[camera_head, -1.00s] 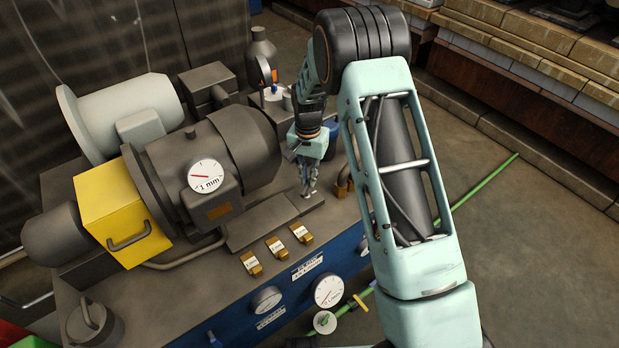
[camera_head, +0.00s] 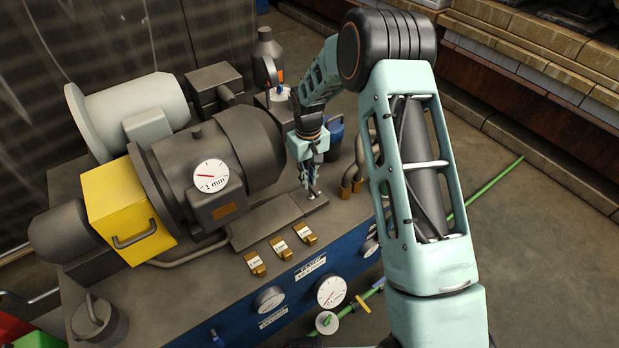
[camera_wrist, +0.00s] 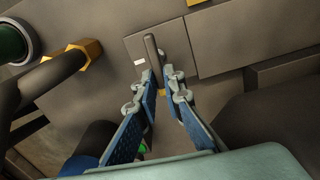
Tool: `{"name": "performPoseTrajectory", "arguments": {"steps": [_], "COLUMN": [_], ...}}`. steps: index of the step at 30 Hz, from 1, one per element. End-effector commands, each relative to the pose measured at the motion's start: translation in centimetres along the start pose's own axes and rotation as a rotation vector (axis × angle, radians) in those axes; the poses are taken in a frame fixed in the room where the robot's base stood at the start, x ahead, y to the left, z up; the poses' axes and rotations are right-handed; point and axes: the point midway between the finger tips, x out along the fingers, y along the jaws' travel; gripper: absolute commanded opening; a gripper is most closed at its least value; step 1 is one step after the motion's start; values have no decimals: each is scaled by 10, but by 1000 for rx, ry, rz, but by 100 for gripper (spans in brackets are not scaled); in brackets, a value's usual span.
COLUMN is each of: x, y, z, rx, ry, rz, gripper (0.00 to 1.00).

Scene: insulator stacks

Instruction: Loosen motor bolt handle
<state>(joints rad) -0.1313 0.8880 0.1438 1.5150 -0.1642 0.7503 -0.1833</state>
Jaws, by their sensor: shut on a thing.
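The motor (camera_head: 222,150) is a dark grey cylinder with a round dial reading "1 mm" (camera_head: 210,176), on the blue-sided bench. The bolt handle (camera_wrist: 151,50) is a dark grey rod on a small plate (camera_wrist: 128,42) at the motor's base. My gripper (camera_head: 312,190) points down at that plate, to the right of the motor. In the wrist view my gripper (camera_wrist: 161,77) has its two fingertips either side of the handle's near end and is shut on it. The bolt under the handle is hard to make out.
Labelled brass tags (camera_head: 279,247) lie in front of the motor. Gauges (camera_head: 331,292) line the bench front.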

Motion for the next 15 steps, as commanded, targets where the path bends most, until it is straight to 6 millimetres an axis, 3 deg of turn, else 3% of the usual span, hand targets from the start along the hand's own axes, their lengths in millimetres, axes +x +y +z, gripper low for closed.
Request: {"name": "performPoseTrajectory", "arguments": {"steps": [15], "x": [-1], "y": [-2], "z": [0], "rx": [-152], "ry": [2], "rz": [0], "gripper": [0]}}
